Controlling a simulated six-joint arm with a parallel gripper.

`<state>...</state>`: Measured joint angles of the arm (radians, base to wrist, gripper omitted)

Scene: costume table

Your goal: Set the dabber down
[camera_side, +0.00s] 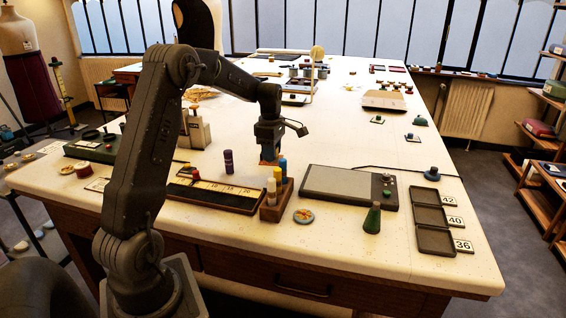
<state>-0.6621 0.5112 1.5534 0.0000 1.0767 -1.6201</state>
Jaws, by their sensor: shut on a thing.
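My gripper (269,147) points down just behind the wooden rack (272,210) near the table's front edge. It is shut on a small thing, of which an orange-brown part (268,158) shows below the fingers. This may be the dabber, but most of it is hidden and I cannot tell its full shape. A purple dabber (228,162) stands upright to the left, by the numbered ruler board (213,195).
A grey tablet (335,187) lies right of the rack. Dark square trays (433,240) sit at the right edge. The table (350,141) is clear behind the tablet.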

